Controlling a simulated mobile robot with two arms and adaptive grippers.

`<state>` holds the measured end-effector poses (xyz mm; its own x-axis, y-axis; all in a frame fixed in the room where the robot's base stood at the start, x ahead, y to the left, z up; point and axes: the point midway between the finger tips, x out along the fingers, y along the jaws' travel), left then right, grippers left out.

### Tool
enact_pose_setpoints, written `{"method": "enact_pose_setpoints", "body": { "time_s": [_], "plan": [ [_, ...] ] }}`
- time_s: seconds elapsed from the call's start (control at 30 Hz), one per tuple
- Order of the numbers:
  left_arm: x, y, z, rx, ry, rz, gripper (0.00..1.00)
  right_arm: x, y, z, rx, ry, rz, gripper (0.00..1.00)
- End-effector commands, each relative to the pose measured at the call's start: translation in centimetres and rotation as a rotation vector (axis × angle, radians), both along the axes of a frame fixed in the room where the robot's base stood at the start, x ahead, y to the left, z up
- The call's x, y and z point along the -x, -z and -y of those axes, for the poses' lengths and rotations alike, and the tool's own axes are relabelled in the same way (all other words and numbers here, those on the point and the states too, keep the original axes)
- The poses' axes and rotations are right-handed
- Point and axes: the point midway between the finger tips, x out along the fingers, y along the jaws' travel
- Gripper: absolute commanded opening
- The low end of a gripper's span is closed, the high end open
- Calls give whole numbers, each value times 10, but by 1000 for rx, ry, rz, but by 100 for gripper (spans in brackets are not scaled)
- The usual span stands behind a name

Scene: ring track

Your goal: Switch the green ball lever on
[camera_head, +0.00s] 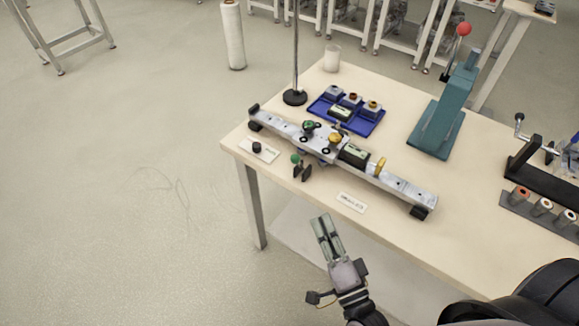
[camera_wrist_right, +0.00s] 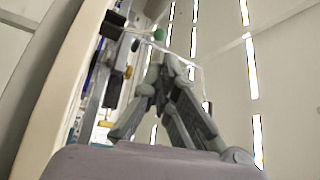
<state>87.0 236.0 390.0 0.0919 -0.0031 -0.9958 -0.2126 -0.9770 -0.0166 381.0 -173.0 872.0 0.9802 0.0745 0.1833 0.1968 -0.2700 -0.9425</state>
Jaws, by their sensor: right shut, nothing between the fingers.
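The green ball (camera_head: 295,158) sits on a small dark lever at the front edge of the table, just below the metal ring track (camera_head: 400,188). In the right wrist view the green ball (camera_wrist_right: 159,34) shows above and slightly left of the fingertips. My right gripper (camera_head: 321,219) is shut and empty, in front of the table edge, below and slightly right of the green ball and apart from it. Its shut fingers also show in the right wrist view (camera_wrist_right: 168,62). My left gripper is not in view.
A label plate (camera_head: 352,202) lies on the table near its front edge. Behind the track are a blue tray (camera_head: 362,129), a black-based stand (camera_head: 294,97) and a teal press (camera_head: 440,128) with a red ball.

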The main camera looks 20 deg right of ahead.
Motion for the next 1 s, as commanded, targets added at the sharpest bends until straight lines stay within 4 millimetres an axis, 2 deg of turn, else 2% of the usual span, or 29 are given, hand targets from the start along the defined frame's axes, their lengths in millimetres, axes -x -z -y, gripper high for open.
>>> {"method": "enact_pose_setpoints", "body": {
  "time_s": [0.47,0.67,1.0],
  "plan": [
    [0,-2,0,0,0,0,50,-5,-6,0,-10,1,10,0],
    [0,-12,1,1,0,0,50,-36,-15,-2,-9,2,13,0],
    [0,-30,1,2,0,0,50,-106,-28,-7,-8,2,11,0]
  ]
}}
